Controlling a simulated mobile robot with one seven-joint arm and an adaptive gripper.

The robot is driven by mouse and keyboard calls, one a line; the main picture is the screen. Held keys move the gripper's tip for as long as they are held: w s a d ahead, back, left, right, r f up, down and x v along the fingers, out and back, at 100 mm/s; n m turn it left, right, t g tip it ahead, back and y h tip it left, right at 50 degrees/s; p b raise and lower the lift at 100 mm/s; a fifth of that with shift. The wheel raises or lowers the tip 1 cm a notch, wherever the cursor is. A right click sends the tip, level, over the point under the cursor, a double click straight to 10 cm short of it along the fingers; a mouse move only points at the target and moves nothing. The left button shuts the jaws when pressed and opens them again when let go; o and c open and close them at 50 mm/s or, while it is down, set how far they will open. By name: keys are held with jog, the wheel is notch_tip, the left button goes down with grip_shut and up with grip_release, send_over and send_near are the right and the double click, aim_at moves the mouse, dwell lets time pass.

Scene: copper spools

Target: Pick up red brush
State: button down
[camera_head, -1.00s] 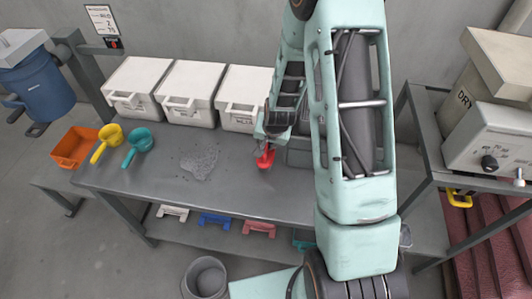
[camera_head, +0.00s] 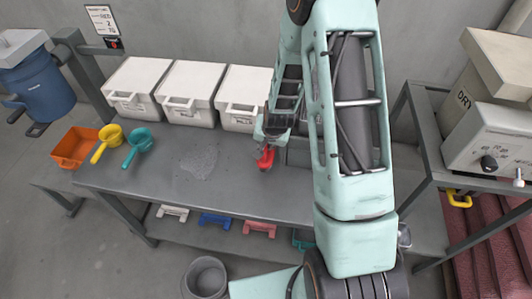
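A small red tool (camera_head: 266,158) is at the tip of my gripper (camera_head: 268,145), above or on the grey workbench. It is too small to tell whether it is a brush or a scoop. My gripper points down over the bench, just in front of the white bins. Its fingers are too small and partly hidden, so I cannot tell whether they hold the tool. A pinkish-red item with a block shape (camera_head: 259,229) lies on the lower shelf, beside a blue one (camera_head: 215,220) and a white one (camera_head: 172,212).
A grey patch of loose material (camera_head: 199,161) lies on the bench (camera_head: 210,195). Yellow (camera_head: 108,140) and teal (camera_head: 138,142) scoops and an orange bin (camera_head: 74,147) are at left. White lidded bins (camera_head: 190,92) line the back. A grey bucket (camera_head: 206,277) stands on the floor.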

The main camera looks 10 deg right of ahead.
jog(key=shift+r, duration=0.15)
jog(key=shift+w+r, duration=0.1)
jog(key=shift+r, duration=0.4)
jog(key=v, duration=0.3)
jog(key=a+b+v, duration=0.1)
jog(key=v, duration=0.4)
jog(key=shift+s+a+r, duration=0.15)
jog(key=shift+s+a, duration=0.2)
jog(key=shift+s, duration=0.2)
jog(key=s+a+r, duration=0.2)
jog(key=s+r, duration=0.2)
jog(key=s, duration=0.4)
jog(key=shift+s+a+b, duration=0.3)
jog(key=shift+a+b, duration=0.05)
jog(key=shift+b, duration=0.05)
jog(key=shift+s+r, duration=0.1)
jog(key=shift+s, duration=0.05)
